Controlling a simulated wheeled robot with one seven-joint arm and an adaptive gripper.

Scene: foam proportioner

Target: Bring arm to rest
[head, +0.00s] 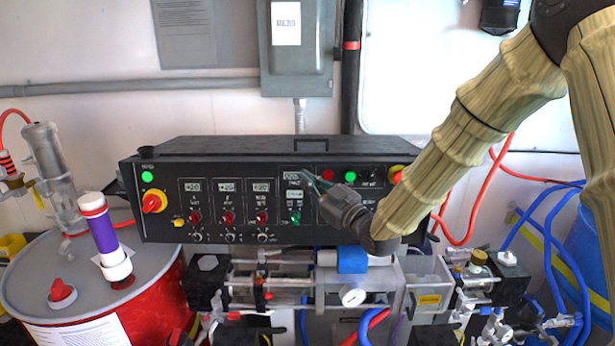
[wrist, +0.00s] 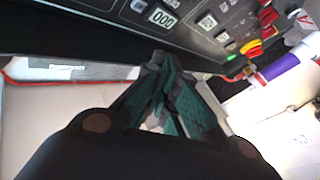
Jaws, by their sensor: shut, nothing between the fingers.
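My arm, in a tan ribbed cover, comes in from the upper right in the head view and bends toward the control panel. My gripper (head: 312,184) is in front of the black control panel (head: 300,149), near its middle displays and green knob. The gripper hides part of the panel. In the wrist view my gripper (wrist: 168,82) has its teal-padded fingers together with nothing between them. The panel (wrist: 205,25) fills the top of that view, tilted. I cannot tell whether the fingertips touch the panel.
A red drum (head: 150,308) with a purple-banded tube stands at the left. Below the panel are pumps, a gauge (head: 353,297) and hoses. Red and blue hoses hang at the right by a blue drum (head: 590,240). A grey box (head: 297,50) is on the wall.

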